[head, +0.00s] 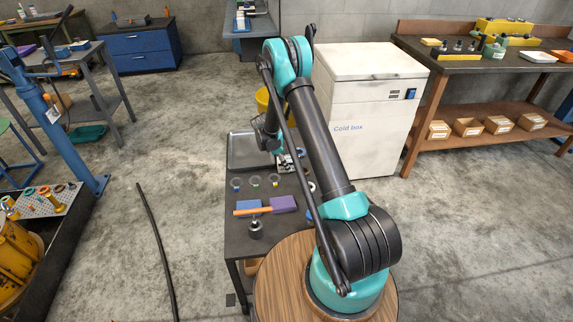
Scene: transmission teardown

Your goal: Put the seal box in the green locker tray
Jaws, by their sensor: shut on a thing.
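My arm (320,130) rises from its base and bends down over the dark cart, on the far side from me. My gripper (279,153) is low over the cart, near the grey metal tray (240,152), partly hidden by my arm links. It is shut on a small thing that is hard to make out. I cannot pick out the seal box with certainty. A green tray (88,134) lies low under the left grey bench; I cannot tell whether it is the green locker tray.
The cart (236,226) also holds several rings, a blue and a purple block (284,204), an orange-handled tool and a dark knobbed part (256,230). A white cold box (375,105) stands right behind it. A black hose (158,245) lies on open floor at left.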

